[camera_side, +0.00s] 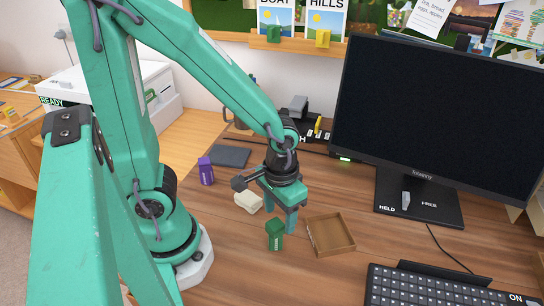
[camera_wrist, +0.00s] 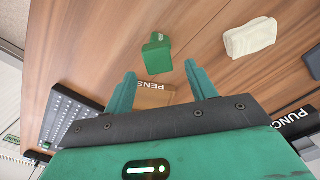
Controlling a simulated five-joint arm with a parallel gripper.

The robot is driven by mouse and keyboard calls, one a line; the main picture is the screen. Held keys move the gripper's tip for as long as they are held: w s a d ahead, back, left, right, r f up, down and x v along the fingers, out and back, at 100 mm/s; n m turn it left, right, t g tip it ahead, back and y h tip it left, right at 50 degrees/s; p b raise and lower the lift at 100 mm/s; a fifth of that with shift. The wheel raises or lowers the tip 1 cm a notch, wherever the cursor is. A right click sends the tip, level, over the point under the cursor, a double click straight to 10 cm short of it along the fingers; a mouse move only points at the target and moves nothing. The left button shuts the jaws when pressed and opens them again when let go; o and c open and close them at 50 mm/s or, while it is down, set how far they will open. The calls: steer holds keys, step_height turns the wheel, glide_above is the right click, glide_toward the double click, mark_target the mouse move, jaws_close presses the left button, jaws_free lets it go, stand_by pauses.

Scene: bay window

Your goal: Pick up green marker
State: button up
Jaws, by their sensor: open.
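The green marker (camera_side: 275,235) looks like a short, blocky dark green piece with a narrower top. It stands on the wooden desk just left of a small wooden tray (camera_side: 331,234). In the wrist view the green marker (camera_wrist: 157,56) lies just beyond my fingertips, roughly centred between them. My gripper (camera_side: 280,222) is open and empty, with its fingers above and behind the marker in the side view. In the wrist view my gripper (camera_wrist: 160,72) shows both fingers spread, with the tray marked PENS (camera_wrist: 155,96) between them.
A cream lump (camera_side: 248,202) lies left of my gripper, with a purple block (camera_side: 206,171) farther left. A monitor stand (camera_side: 420,200) and keyboard (camera_side: 440,287) occupy the right. A dark flat pad (camera_side: 230,156) lies behind. The desk in front of the marker is clear.

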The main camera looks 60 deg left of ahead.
mark_target(275, 245)
steer(key=shift+f, duration=1.25)
jaws_close()
